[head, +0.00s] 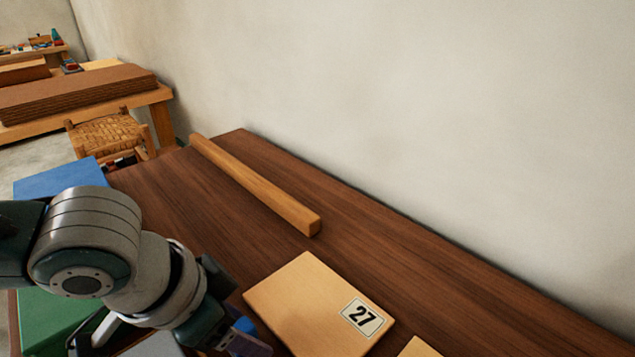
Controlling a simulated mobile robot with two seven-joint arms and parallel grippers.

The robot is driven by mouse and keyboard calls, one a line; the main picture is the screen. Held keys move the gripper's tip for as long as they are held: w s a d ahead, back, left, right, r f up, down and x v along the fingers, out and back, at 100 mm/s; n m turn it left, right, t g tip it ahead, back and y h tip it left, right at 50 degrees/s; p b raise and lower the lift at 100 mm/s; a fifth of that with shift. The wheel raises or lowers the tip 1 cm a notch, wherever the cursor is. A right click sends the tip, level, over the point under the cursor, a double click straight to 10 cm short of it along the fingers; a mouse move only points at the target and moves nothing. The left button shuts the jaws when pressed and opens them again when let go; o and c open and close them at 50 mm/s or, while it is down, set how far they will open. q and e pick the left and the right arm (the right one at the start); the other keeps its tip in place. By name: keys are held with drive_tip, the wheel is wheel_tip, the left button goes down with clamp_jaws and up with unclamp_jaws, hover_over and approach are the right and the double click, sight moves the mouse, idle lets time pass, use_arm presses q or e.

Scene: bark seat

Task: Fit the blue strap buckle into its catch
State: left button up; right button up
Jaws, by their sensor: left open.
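My left gripper (236,336) is at the bottom of the head view, beside the left edge of a pale wooden board marked 27 (310,300). Its fingers are open, but the wrist and the picture's lower edge hide much of them. A small bright blue piece (244,325) shows at the fingers. I cannot tell whether it is the strap buckle or whether the gripper touches it. No catch can be made out. My right gripper is not in view.
A wooden bar (255,183) lies across the dark table (400,270), which runs along a pale wall (420,110). Blue (62,178) and green (50,318) flat-topped things stand left, partly behind my arm. A woven stool (108,132) stands beyond.

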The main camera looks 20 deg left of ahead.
use_arm(q)
clamp_jaws()
idle(0.4)
